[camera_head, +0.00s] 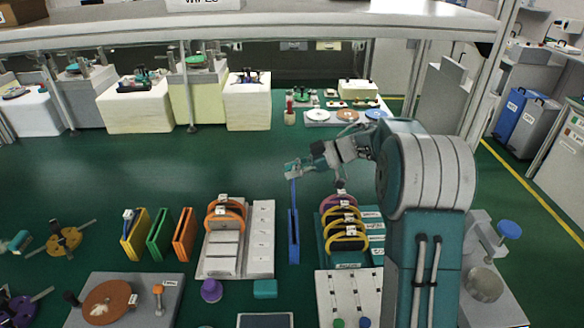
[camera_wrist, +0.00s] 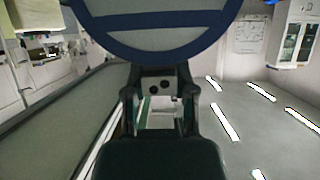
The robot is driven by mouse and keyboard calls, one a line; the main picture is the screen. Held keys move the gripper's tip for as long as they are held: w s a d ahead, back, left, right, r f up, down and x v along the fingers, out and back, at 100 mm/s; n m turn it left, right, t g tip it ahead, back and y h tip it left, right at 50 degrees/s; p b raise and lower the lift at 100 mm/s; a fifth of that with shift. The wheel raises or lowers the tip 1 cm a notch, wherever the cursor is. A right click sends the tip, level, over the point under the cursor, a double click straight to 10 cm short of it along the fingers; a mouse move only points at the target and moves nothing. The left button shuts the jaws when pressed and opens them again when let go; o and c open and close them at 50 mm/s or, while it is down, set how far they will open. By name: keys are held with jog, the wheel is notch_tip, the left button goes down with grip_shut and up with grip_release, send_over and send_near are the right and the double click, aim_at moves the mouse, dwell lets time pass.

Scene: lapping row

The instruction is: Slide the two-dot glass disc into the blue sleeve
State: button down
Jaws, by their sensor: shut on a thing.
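The glass disc has a dark blue rim and a crossbar, and its pale tab with two dark dots (camera_wrist: 160,87) sits between my fingers in the wrist view. The clear pane (camera_wrist: 155,12) fills the top of that view. My gripper (camera_head: 294,172) is shut on this tab. In the head view the disc (camera_head: 293,194) shows almost edge-on as a thin blue strip hanging below my gripper. The blue sleeve (camera_head: 293,238) stands upright on the bench directly below it. The strip meets the sleeve's top in the picture; I cannot tell whether its lower edge is inside.
Yellow (camera_head: 135,235), green (camera_head: 159,234) and orange (camera_head: 184,234) sleeves stand to the left. A grey rack (camera_head: 263,240) with orange-rimmed discs lies left of the blue sleeve. A teal rack (camera_head: 322,245) with purple- and yellow-rimmed discs stands close on its right.

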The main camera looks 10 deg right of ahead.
jog(key=shift+f, duration=2.9)
jog(key=shift+f, duration=3.05)
jog(key=shift+r, duration=0.15)
jog(key=shift+r, duration=2.65)
